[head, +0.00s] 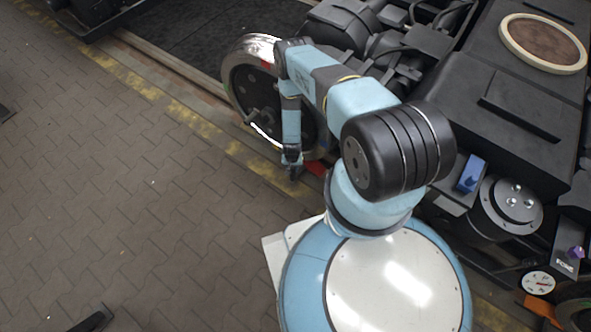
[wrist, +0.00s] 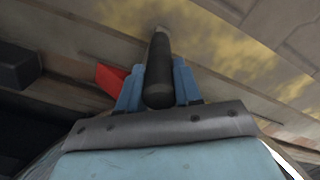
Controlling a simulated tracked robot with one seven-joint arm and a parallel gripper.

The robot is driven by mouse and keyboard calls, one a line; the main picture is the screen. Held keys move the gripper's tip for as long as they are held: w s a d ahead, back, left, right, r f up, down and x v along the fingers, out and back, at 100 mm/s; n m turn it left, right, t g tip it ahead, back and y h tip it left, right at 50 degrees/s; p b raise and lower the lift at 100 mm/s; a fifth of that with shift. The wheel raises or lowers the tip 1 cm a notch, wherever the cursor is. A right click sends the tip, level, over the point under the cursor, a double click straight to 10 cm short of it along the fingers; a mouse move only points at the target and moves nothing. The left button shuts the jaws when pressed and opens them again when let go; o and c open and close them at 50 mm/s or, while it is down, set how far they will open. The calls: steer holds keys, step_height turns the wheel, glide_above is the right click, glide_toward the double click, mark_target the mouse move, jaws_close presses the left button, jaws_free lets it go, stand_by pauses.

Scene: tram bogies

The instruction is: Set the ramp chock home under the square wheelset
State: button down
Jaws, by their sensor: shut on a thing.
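A large steel wheel (head: 240,85) with a bright rim stands on the rail beside the bogie, partly behind my arm. I cannot make out a square mark on it. My gripper (head: 292,172) is low at the wheel's near lower edge. In the wrist view its blue fingers (wrist: 158,88) are shut on a dark round handle (wrist: 157,62). A red piece (wrist: 108,78), which looks like part of the chock, shows beside the left finger. It also shows right of my gripper in the head view (head: 317,169). The join between handle and red piece is hidden.
The bogie frame (head: 510,100) with dark machinery fills the right side. A worn yellow line (head: 185,115) runs along the track edge. The brick paving (head: 130,200) on the left is mostly clear.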

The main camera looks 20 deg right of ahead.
steer(key=shift+w+a, duration=0.1)
steer(key=c, duration=0.7)
jaws_free()
step_height(320, 180, up, 14)
steer(key=shift+f, duration=0.15)
stand_by(0.7)
